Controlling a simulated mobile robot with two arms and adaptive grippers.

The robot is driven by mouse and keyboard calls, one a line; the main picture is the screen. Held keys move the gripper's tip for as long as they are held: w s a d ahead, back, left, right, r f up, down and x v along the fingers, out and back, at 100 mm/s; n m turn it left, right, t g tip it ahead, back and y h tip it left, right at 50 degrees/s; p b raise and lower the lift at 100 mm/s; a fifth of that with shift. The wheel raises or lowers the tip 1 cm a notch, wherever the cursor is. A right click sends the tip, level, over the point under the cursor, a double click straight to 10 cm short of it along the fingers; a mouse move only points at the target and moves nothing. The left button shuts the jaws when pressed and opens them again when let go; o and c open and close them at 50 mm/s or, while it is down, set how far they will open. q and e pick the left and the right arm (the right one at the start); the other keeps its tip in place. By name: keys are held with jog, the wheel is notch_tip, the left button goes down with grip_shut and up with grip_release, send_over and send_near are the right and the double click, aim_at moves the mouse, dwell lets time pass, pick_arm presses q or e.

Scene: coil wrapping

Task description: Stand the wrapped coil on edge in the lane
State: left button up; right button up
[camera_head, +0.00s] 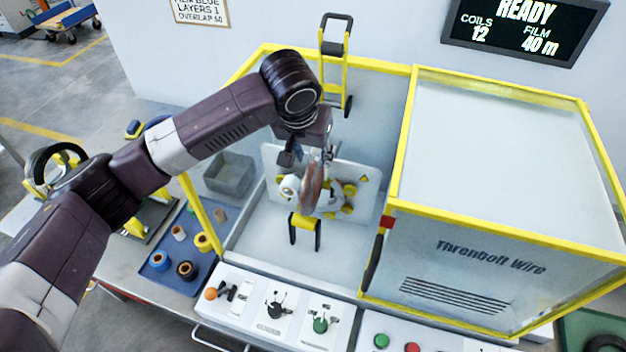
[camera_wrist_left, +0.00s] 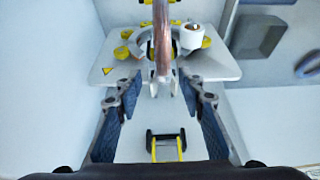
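A copper-coloured coil (camera_head: 312,188) stands edge-on in the wrapping machine, in front of its white plate (camera_head: 358,183). In the left wrist view the coil (camera_wrist_left: 161,45) shows as a thin upright band, its lower end between the fingertips. My left gripper (camera_head: 308,153) reaches in from above. In the wrist view its fingers (camera_wrist_left: 160,82) are spread, with a visible gap on both sides of the coil. I cannot tell whether film covers the coil. My right gripper is out of view. I cannot make out the lane for certain; a black-and-yellow rack (camera_head: 146,222) stands left of the machine.
A white film roll (camera_wrist_left: 191,36) and yellow rollers sit beside the coil. A yellow-black handle (camera_head: 305,222) stands in front. A yellow-framed guard (camera_head: 500,160) closes off the right side. A grey bin (camera_head: 229,174) and a blue tray (camera_head: 180,285) with spools lie left.

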aim_at(313, 163)
pick_arm(q)
jog(key=shift+p+x, duration=0.45)
jog(key=shift+x, duration=0.35)
jog(key=x, duration=0.1)
jog(key=p+x, duration=0.2)
jog(key=x, duration=0.1)
jog(key=shift+w+a+f, duration=0.1)
jog(key=shift+a, duration=0.15)
jog(key=shift+w+f, duration=0.1)
jog(key=shift+f, duration=0.15)
jog(key=shift+c, duration=0.6)
grip_shut()
jog(key=shift+r, duration=0.1)
